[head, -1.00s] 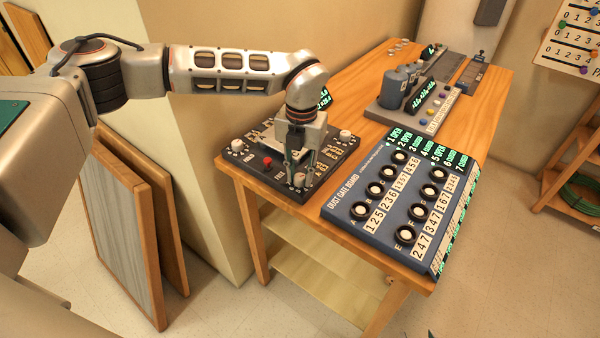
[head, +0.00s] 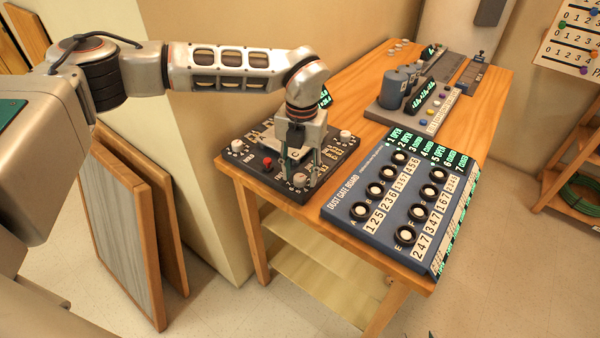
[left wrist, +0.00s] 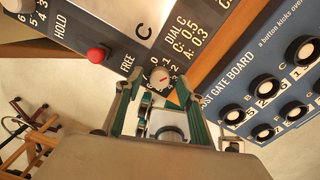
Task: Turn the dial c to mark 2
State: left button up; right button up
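A dark panel (head: 250,150) with several white dials lies at the table's near left corner. My left gripper (head: 301,172) points down over the panel's front corner, its fingers apart. A white dial (head: 299,180) shows by its fingertips.
A red button (head: 267,162) sits on the panel, left of the gripper. The blue dust gate board (head: 335,207) with black-ringed buttons lies close on the right. A grey device with cylinders (head: 395,118) stands further back. Bare tabletop (head: 350,90) lies behind the panel.

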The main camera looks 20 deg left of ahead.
aim_at(301, 177)
pick_arm(q)
notch_tip(301, 177, up, 12)
jog(key=shift+f, duration=0.25)
jog(key=shift+d, duration=0.1)
